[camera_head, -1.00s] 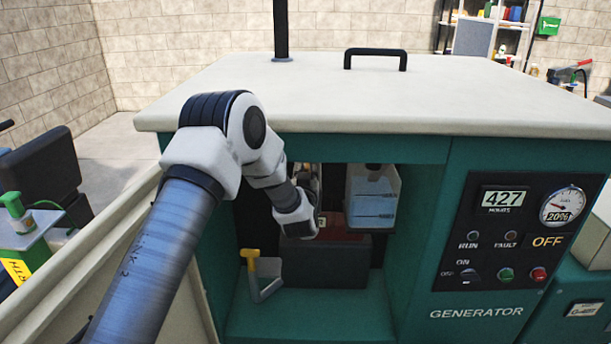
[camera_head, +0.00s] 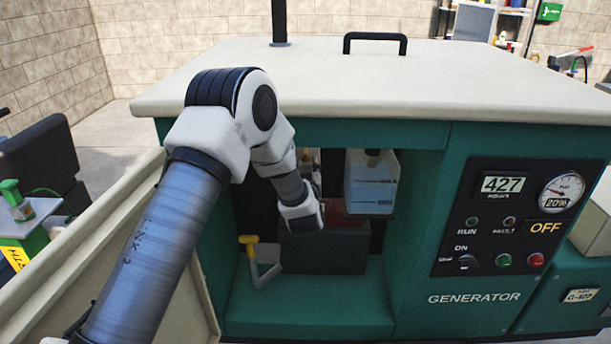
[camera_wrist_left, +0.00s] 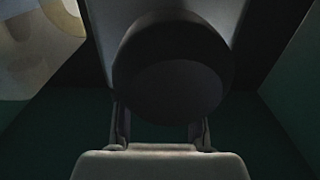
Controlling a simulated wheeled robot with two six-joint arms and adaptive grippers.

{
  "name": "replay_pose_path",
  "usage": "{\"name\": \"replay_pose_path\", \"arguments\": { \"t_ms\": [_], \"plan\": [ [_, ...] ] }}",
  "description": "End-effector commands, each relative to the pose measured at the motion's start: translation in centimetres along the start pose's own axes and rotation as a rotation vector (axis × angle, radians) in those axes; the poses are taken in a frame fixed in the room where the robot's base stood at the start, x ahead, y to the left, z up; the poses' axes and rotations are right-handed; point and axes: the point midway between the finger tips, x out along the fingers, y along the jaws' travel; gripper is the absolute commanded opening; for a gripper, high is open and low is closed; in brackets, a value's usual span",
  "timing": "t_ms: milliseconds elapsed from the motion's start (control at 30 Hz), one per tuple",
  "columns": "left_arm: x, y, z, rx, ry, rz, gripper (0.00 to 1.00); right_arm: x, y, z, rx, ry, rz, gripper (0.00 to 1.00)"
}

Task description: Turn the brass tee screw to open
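The wrist hides the left gripper in the head view. In the left wrist view, the left gripper (camera_wrist_left: 160,122) has its fingers apart, with a dark round part (camera_wrist_left: 170,75) above and partly covering them. Contact cannot be told. My right gripper is not in view.
A translucent container with blue liquid (camera_head: 371,185) hangs in the bay, right of my wrist. The control panel (camera_head: 515,220) is at right, reading OFF. The lid (camera_head: 400,95) overhangs the bay.

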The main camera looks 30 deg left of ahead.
Motion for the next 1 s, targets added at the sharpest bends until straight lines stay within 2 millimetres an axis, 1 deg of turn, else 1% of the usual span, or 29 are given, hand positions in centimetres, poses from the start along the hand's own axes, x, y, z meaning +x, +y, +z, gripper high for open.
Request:
{"name": "replay_pose_path", "arguments": {
  "t_ms": [33,100,200,300,367,500,1000],
  "plan": [
    [-1.3,0.1,0.0,0.002,-0.002,0.003,0.38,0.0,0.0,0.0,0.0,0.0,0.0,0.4],
    [-3.2,0.1,0.0,0.004,-0.002,0.002,0.38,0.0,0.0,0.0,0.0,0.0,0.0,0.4],
    [-5.7,0.1,0.0,0.004,-0.002,0.002,0.38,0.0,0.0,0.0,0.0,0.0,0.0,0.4],
    [-7.6,0.1,0.1,0.003,-0.001,0.002,0.38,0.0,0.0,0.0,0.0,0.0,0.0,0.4],
    [-8.3,0.1,0.1,0.001,-0.002,0.0,0.38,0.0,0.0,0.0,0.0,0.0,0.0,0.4],
    [-8.8,0.0,0.0,0.001,0.0,0.0,0.38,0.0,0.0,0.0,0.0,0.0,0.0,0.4],
    [-8.8,0.0,0.1,0.0,-0.001,-0.001,0.38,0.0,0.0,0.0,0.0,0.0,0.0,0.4]
  ]
}}
